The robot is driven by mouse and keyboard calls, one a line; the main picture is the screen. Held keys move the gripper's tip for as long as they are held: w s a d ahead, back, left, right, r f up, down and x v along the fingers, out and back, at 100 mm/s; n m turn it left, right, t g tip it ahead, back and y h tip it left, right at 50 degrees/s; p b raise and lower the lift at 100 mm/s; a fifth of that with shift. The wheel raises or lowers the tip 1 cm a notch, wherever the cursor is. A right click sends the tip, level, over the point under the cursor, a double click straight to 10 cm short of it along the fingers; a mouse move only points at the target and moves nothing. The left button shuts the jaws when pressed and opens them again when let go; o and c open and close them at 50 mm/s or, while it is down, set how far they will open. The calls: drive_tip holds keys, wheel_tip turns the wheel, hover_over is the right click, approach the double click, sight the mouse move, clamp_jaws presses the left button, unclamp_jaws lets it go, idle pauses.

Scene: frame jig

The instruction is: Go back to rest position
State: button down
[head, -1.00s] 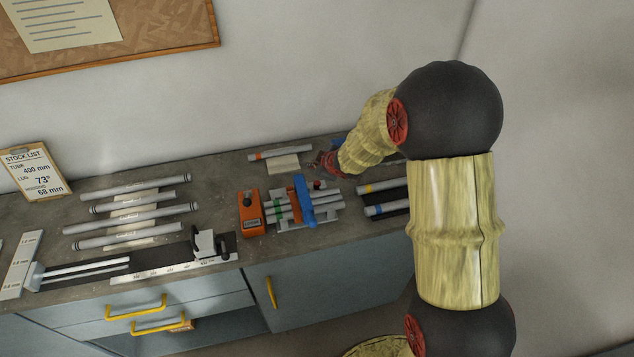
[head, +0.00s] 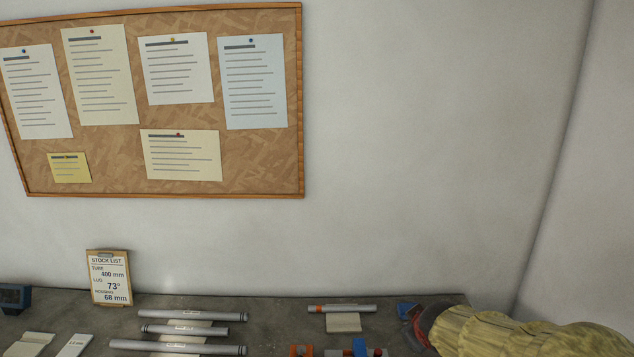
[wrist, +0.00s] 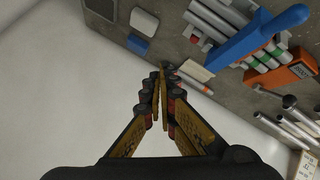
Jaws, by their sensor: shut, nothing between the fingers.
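My gripper (wrist: 161,76) is shut and empty in the wrist view, its two yellow and black fingers meeting at the tips. It is apart from the things on the bench, with bare wall and bench behind it. In the head view my arm comes in at the lower right, and the fingers are hard to make out there. A grey tube with an orange band (head: 342,308) lies on the bench to the left of the arm. The jig with the blue clamp (wrist: 264,36) and an orange block (wrist: 280,76) shows at the upper right of the wrist view.
Several grey tubes (head: 190,315) lie on the bench (head: 265,310) at left. A stock list clipboard (head: 109,278) stands against the wall. A cork board (head: 100,160) hangs above. The wall space at right is clear. A blue piece (head: 405,309) sits beside my arm.

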drive_tip(key=s+a+r+m+g+b, duration=0.1)
drive_tip(key=s+m, duration=0.1)
drive_tip(key=s, duration=0.7)
drive_tip(key=s+a+r+m+y+b, duration=0.1)
drive_tip(key=s+a+m, duration=0.1)
drive_tip(key=s, duration=0.8)
drive_tip(key=s+a+r+m+g+b, duration=0.1)
drive_tip(key=s+m, duration=0.1)
drive_tip(key=s, duration=0.8)
drive_tip(key=shift+a+g, duration=0.2)
drive_tip(key=shift+g, duration=0.1)
